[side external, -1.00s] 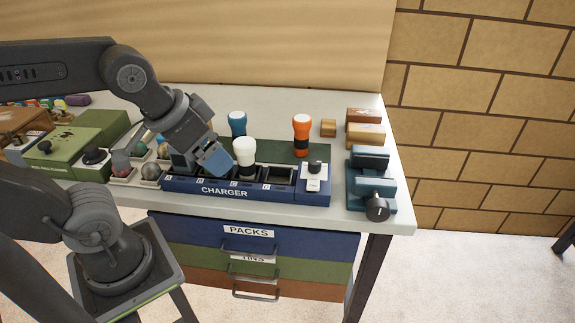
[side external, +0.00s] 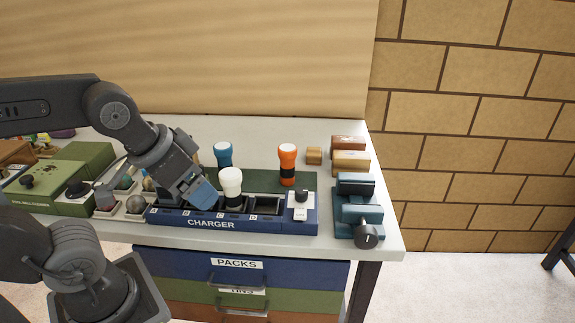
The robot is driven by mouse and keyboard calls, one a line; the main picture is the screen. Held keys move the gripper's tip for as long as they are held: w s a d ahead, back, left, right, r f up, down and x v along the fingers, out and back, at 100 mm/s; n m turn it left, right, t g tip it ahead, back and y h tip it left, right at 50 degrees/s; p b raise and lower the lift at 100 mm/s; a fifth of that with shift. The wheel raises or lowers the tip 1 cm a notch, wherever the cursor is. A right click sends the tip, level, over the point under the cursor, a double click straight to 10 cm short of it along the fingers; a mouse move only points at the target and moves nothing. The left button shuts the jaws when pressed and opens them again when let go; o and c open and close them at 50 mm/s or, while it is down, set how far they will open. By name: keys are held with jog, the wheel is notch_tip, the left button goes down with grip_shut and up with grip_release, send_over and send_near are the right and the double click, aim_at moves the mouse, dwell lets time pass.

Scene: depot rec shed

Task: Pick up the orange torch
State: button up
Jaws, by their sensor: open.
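The orange torch (side external: 287,164) stands upright on the green mat behind the right part of the charger, with a black band around its lower body. A blue torch (side external: 223,154) stands upright on the same mat to its left. A white torch (side external: 231,187) stands upright at the blue charger (side external: 225,223), in one of its slots. My gripper (side external: 203,197) is over the left part of the charger, just left of the white torch and well to the left of the orange torch. It points down and to the right. Its fingertips are partly hidden, and nothing shows held in it.
A teal vise-like tool (side external: 358,212) stands at the table's right end. Wooden blocks (side external: 350,160) lie behind it. Green boxes (side external: 50,186) and small trays with balls (side external: 106,202) crowd the left. The charger's right end carries a switch (side external: 301,197).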

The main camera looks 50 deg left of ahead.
jog(key=shift+o, duration=0.4)
dwell(0.3)
jog(key=n+g+y, duration=0.1)
jog(key=n, duration=0.2)
send_over(287, 148)
jog(key=s+d, duration=0.2)
jog(key=s, duration=0.3)
jog(key=f, duration=0.1)
jog(key=x, duration=0.8)
jog(key=shift+w+a+r, duration=0.1)
jog(key=shift+w+a, duration=0.1)
jog(key=shift+a, duration=0.2)
jog(key=shift+x, duration=3.15)
jog(key=shift+a, duration=0.2)
jog(key=shift+c, duration=0.5)
